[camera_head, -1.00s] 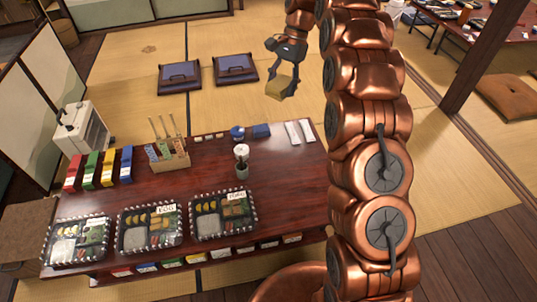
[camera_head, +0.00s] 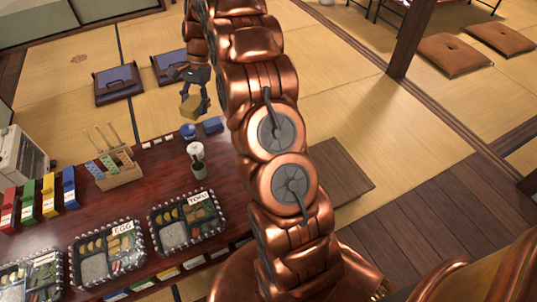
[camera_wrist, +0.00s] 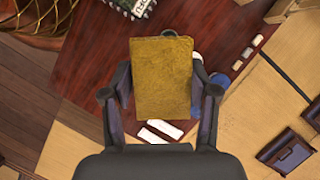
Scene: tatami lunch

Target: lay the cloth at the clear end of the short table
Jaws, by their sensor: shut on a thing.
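A mustard-yellow folded cloth (camera_head: 190,106) is held in my gripper (camera_head: 195,98), in the air beyond the back edge of the dark red low table (camera_head: 150,185) in the head view. In the wrist view the cloth (camera_wrist: 163,75) is a flat rectangle between the two fingers of my gripper (camera_wrist: 162,86), which is shut on it. The glossy table top (camera_wrist: 85,60) shows below and around it. My arm hides the table's right end in the head view. Two white strips (camera_wrist: 160,130) show just past the cloth in the wrist view.
Bento boxes (camera_head: 187,221) line the table's front. A wooden holder (camera_head: 115,170), a cup (camera_head: 198,170) and blue containers (camera_head: 212,125) stand behind them. A brown wooden surface (camera_head: 340,172) lies right of my arm. Floor cushions (camera_head: 117,86) lie on the tatami beyond.

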